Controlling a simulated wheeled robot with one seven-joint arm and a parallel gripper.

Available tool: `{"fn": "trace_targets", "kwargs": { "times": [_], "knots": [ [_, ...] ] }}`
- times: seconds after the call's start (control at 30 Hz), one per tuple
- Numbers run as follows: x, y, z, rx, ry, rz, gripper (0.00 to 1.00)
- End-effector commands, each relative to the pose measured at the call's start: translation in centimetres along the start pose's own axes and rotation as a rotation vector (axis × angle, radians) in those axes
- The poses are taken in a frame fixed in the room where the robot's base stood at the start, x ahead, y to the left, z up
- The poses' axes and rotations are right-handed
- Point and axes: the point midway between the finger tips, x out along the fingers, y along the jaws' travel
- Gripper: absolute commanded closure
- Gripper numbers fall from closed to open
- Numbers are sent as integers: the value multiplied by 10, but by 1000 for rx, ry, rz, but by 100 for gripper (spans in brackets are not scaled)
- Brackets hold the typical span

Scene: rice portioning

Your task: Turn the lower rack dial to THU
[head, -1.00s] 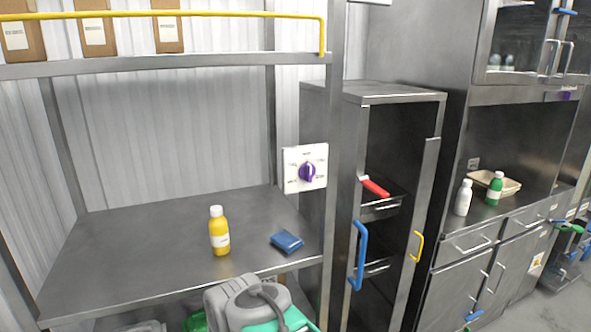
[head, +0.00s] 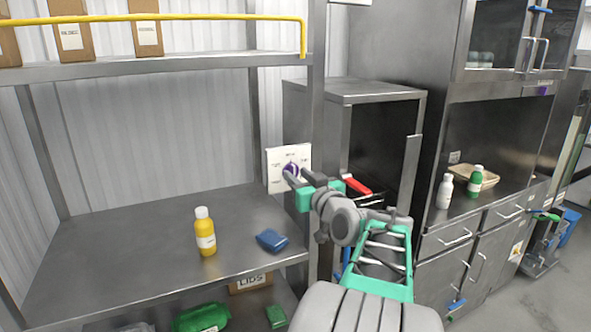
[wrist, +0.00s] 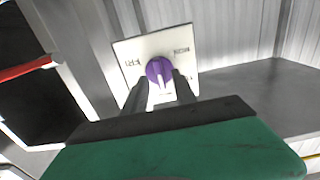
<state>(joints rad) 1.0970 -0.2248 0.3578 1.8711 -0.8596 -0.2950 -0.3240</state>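The dial is a purple round knob (wrist: 158,70) on a white square plate (wrist: 185,42), fixed to a steel rack post. In the head view the plate (head: 274,158) shows, with the knob (head: 291,167) partly hidden behind my gripper. Printed labels ring the knob, but they are too blurred to read surely, and the lower ones are covered. My gripper (wrist: 160,85) is at the dial with its fingers apart, one on each side of the knob's near edge. I cannot tell whether either finger touches it.
A yellow bottle (head: 205,232) and a blue folded cloth (head: 271,240) are on the steel shelf (head: 130,240) left of my arm. An open steel cabinet (head: 380,97) with a red-handled item (head: 357,187) stands right of the dial.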

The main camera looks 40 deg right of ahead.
Motion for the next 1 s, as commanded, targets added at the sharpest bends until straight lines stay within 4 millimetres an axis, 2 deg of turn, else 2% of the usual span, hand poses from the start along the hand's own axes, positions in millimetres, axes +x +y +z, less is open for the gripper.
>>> {"fn": "trace_targets", "kwargs": {
  "times": [0.13, 0.37, 0.77, 1.0],
  "knots": [
    [16, -1, 0, 1, -2, -1, 67],
    [17, -1, 1, 0, -1, 0, 67],
    [17, -1, 1, 0, -2, 0, 98],
    [17, -1, 1, 0, -2, 0, 100]
  ]
}}
